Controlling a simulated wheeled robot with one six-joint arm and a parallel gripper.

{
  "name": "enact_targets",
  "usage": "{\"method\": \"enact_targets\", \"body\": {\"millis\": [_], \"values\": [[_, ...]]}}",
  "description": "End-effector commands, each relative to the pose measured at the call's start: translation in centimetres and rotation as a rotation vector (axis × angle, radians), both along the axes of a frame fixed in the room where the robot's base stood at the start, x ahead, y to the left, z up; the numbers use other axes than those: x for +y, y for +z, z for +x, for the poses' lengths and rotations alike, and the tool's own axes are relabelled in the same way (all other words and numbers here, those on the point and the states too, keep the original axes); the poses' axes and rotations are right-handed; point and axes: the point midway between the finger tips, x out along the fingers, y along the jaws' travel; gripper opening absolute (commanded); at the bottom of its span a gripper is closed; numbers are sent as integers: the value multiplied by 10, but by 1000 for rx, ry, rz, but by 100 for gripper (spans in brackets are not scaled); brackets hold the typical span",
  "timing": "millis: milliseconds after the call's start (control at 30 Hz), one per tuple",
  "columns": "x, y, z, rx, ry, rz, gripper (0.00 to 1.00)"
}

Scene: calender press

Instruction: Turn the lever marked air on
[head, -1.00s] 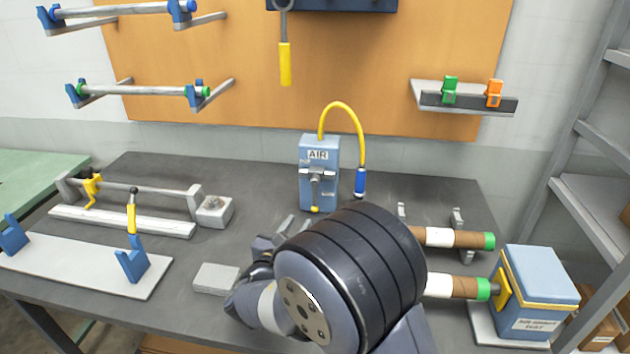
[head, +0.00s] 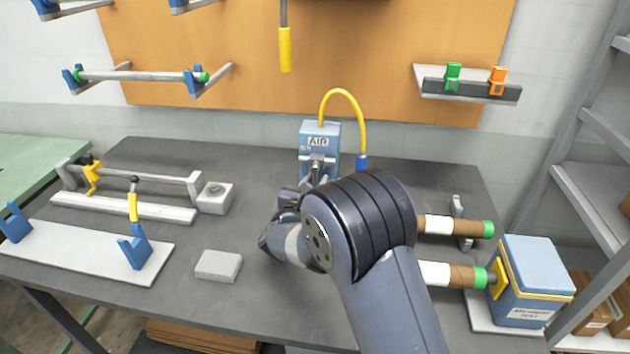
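The blue box marked AIR (head: 319,133) stands at the back of the dark table, with a yellow hose looping from its top down to a blue fitting at its right. A grey valve part (head: 317,163) shows on its front face, and its lower part is hidden behind my arm. Which piece there is the lever, and how it is turned, I cannot make out. My gripper (head: 308,178) is in front of the box's lower front, mostly hidden by my own arm. Whether its fingers are open or touch anything cannot be seen.
Cardboard rolls with green ends (head: 470,228) lie at the right beside a blue box (head: 535,278). A grey block (head: 218,265) lies left of my arm. A clamp bar fixture (head: 135,180) stands at the left. A yellow handle (head: 285,50) hangs above the AIR box.

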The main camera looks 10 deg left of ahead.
Motion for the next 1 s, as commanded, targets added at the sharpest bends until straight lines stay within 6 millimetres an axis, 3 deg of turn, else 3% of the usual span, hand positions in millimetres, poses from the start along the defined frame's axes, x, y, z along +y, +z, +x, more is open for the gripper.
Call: {"method": "enact_targets", "body": {"millis": [200,533,1000], "values": [[0,0,0,0,0,0,27],[0,0,0,0,0,0,1],[0,0,0,0,0,2,0]]}}
